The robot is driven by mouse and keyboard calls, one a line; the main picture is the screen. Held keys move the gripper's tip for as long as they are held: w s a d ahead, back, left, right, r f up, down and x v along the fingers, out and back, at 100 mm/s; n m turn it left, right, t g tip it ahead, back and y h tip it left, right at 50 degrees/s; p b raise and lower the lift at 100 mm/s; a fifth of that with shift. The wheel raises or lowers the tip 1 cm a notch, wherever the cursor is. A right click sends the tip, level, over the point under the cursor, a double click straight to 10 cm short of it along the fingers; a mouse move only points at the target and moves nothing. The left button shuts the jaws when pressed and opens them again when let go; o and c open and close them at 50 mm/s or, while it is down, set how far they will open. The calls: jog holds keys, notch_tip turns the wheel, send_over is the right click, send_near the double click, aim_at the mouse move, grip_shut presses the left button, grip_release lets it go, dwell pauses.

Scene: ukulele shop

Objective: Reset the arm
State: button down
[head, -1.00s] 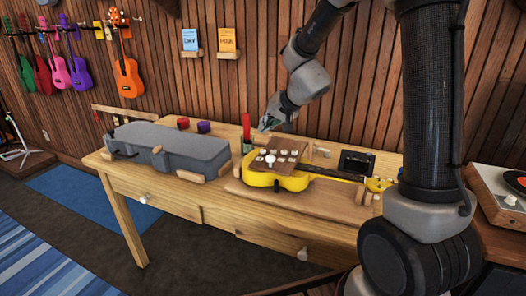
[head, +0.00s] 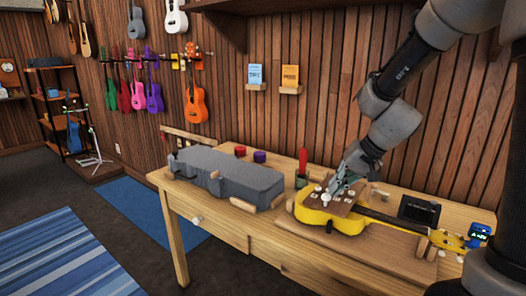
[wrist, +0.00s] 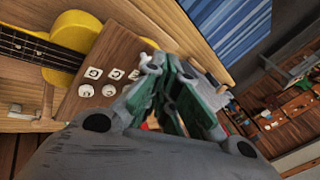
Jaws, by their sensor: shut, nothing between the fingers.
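My gripper (head: 343,178) is shut and empty, above the yellow ukulele (head: 318,215) on the wooden bench in the head view. In the wrist view my gripper (wrist: 170,75) has its green-padded fingers closed together, and I cannot tell whether it touches anything below. A brown wooden board (wrist: 108,60) with several white round pieces lies over the ukulele's body. The yellow ukulele (wrist: 75,32) also shows at the upper left of the wrist view, with its dark strung neck.
Red and purple pots and a red-handled tool (head: 302,160) stand behind. A black box (head: 419,210) and a blue-screened device (head: 480,231) are at the right. Ukuleles hang on the wall.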

jog(key=s+d+r+n+h, duration=0.1)
jog(key=s+d+r, duration=0.2)
jog(key=s, duration=0.4)
jog(key=s+d+r+h, duration=0.2)
jog(key=s+d+r, duration=0.2)
jog(key=s, duration=0.4)
jog(key=s+d+r+n+h, duration=0.1)
jog(key=s+d+r+h, duration=0.1)
jog(key=s+d, duration=0.4)
jog(key=shift+s+r+n+t, duration=0.3)
jog(key=shift+s+r+t, duration=0.1)
jog(key=shift+s+r, duration=0.5)
jog(key=shift+d+f, duration=0.1)
dwell(1.1)
